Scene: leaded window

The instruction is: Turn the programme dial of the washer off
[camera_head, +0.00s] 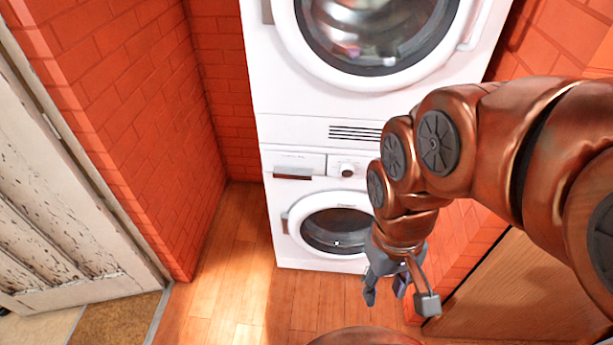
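The washer (282,232) is the lower white machine of a stack, with a round dark door (337,231). Its programme dial (347,171) is a small dark knob on the white panel above the door. The dial's pointer and markings are too small to read. My gripper (386,293) hangs low, to the right of the washer door and in front of it, pointing down. Its grey fingers are apart with nothing seen between them. It is below and to the right of the dial, not touching it. My copper arm covers the washer's right side.
A second white machine with a large round door (377,35) sits on top of the washer. Red brick walls (150,130) stand on both sides. A worn white door (60,190) is at left. The wooden floor (230,270) in front and left is clear. A brown wooden panel (510,290) is at lower right.

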